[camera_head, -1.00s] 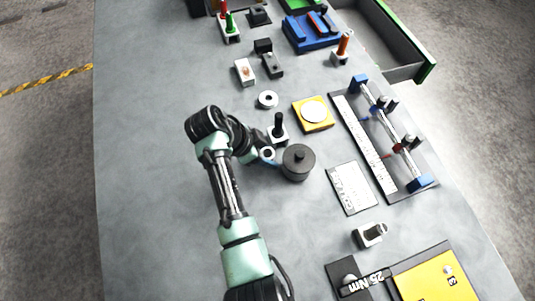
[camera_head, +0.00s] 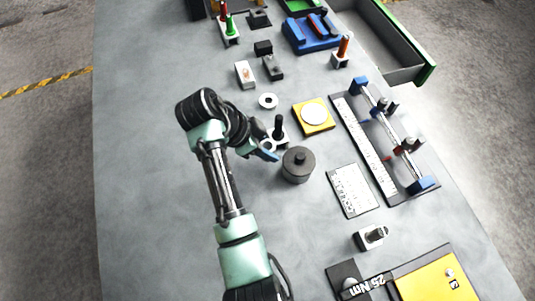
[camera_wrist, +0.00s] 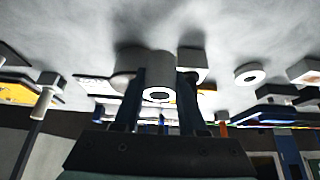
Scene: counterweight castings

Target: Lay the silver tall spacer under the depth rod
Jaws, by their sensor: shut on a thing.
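My gripper (camera_head: 268,152) is between the black post on a pale base (camera_head: 279,130) and the dark round casting with a knob (camera_head: 298,164). In the wrist view my gripper (camera_wrist: 158,100) is shut on a pale silver cylinder with a hole, the silver tall spacer (camera_wrist: 158,66), its open end facing the camera. In the head view the spacer is mostly hidden by the gripper. I cannot tell for sure which part is the depth rod; a long rail fixture (camera_head: 385,130) with blue end blocks stands at the right.
A pale ring (camera_head: 268,101) lies flat behind my gripper. A yellow block with a white disc (camera_head: 313,115) and an engraved plate (camera_head: 352,190) are to the right. A small clamp block (camera_head: 370,237) stands nearer. The table's left side is clear.

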